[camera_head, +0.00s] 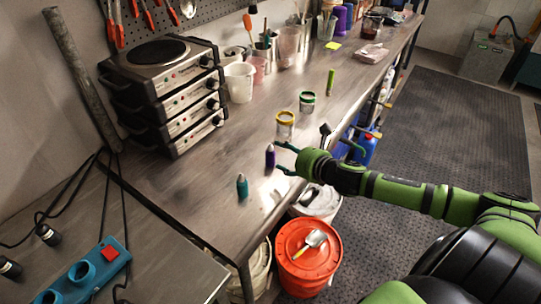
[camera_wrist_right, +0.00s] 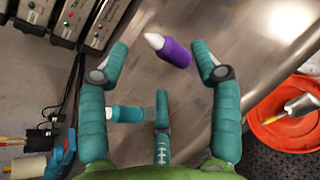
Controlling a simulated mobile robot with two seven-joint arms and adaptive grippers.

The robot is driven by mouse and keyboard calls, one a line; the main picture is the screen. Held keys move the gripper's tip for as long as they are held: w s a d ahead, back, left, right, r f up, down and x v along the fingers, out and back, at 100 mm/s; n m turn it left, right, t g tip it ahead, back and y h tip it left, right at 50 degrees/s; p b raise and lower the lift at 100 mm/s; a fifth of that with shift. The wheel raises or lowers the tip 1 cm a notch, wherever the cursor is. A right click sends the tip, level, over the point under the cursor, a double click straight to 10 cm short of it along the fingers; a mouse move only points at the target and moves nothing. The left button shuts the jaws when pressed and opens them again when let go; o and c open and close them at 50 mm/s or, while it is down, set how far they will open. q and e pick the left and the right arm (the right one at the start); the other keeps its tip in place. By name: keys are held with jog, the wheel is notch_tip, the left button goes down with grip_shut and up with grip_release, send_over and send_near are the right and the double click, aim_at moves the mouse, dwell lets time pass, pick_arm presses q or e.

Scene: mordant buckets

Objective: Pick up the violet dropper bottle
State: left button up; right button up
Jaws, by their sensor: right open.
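The violet dropper bottle (camera_head: 270,158) stands on the steel bench near its front edge, with a pale tip on top. In the right wrist view the violet bottle (camera_wrist_right: 175,52) shows between and just ahead of the fingertips. My right gripper (camera_head: 279,158) reaches in from the right at the bench edge, its teal fingers open around the bottle's near side. In the wrist view the right gripper (camera_wrist_right: 158,65) is open with nothing clamped. Whether a finger touches the bottle I cannot tell. My left gripper is not in view.
A teal dropper bottle (camera_head: 242,187) stands close by, toward the front left. A yellow-rimmed jar (camera_head: 285,126) and a green-rimmed jar (camera_head: 307,102) stand behind. Stacked hotplates (camera_head: 168,92) are at the left. An orange bucket lid (camera_head: 308,255) lies below the bench edge.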

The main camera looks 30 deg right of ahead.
aim_at(271, 151)
jog(key=x, duration=0.1)
jog(key=p+x, duration=0.1)
jog(key=x, duration=0.2)
jog(key=shift+w+a+f, duration=0.2)
jog(key=shift+a, duration=0.15)
jog(key=shift+w+f, duration=0.15)
jog(key=shift+w, duration=0.1)
jog(key=shift+w+f, duration=0.1)
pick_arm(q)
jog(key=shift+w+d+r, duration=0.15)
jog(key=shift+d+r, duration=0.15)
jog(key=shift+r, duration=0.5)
pick_arm(e)
jog(key=c, duration=1.1)
